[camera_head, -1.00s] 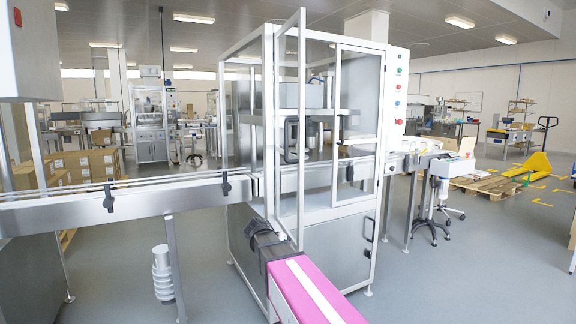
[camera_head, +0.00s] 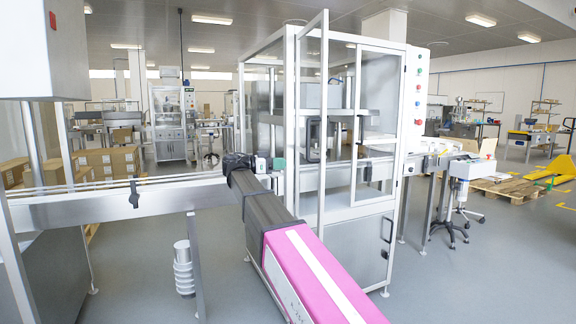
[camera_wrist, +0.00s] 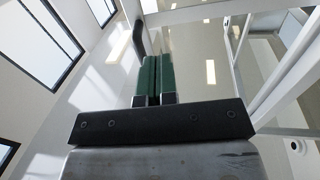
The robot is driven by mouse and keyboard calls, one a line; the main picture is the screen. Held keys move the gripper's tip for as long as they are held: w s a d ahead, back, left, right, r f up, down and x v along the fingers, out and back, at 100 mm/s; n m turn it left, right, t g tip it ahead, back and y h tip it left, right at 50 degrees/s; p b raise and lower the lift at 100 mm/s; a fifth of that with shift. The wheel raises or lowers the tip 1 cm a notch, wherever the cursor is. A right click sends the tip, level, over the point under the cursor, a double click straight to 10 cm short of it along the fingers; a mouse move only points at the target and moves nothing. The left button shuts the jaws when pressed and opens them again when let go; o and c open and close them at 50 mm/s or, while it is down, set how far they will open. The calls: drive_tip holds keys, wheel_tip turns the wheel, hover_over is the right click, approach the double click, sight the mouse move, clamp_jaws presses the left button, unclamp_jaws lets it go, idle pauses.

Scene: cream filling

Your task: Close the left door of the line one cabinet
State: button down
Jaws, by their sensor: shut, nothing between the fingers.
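The line one cabinet (camera_head: 343,218) is a tall metal frame with clear panes. Its left door (camera_head: 322,60) stands open, swung out towards me, with its upright free edge in front of the cabinet. A dark handle (camera_head: 313,138) shows at the door. The right door (camera_head: 377,95) looks shut. My gripper (camera_head: 279,165) is just left of the open door, at about conveyor height. In the wrist view its green fingers (camera_wrist: 148,80) are together with nothing between them. A dark handle-like piece (camera_wrist: 139,37) shows beyond the fingertips; I cannot tell whether they touch it.
Another conveyor section with a grey box (camera_head: 470,168) is at the right. Cartons (camera_head: 108,162) are stacked at the left. Grey floor (camera_head: 470,285) is free at the front right.

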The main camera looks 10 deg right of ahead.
drive_tip(key=w+d, duration=0.1)
drive_tip(key=d, duration=1.1)
drive_tip(key=shift+w, duration=0.35)
drive_tip(key=shift+d, duration=0.1)
